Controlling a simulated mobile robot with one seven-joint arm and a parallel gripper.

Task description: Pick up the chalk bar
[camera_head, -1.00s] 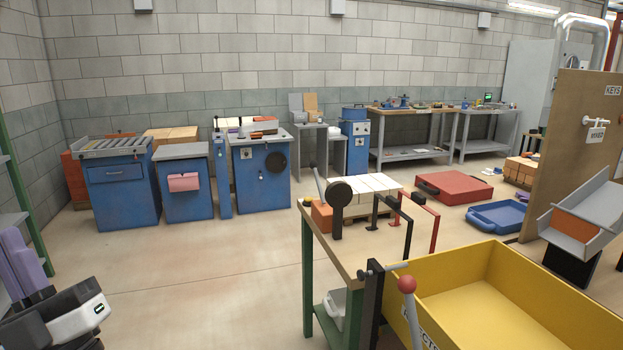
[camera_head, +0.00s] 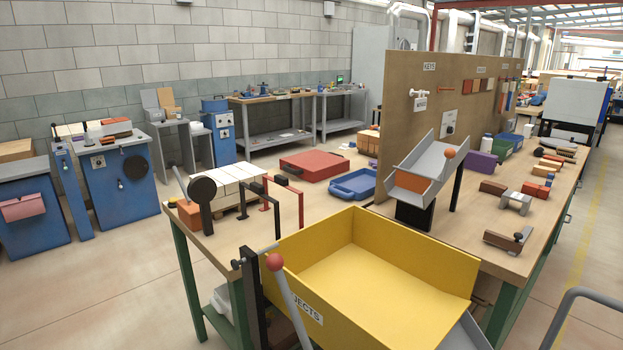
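I cannot pick out a chalk bar for certain in the head view. Small orange, brown and grey pieces, including a grey-white one (camera_head: 516,201), lie on the right part of the workbench (camera_head: 548,215), too small to identify. My gripper is not in view.
A yellow bin (camera_head: 370,260) with a partly hidden label fills the front, beside a red-knobbed lever (camera_head: 276,262). A tan board (camera_head: 440,115) stands on the bench behind a grey chute (camera_head: 427,170). Open floor (camera_head: 120,290) lies at left; a grey rail (camera_head: 575,310) is at lower right.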

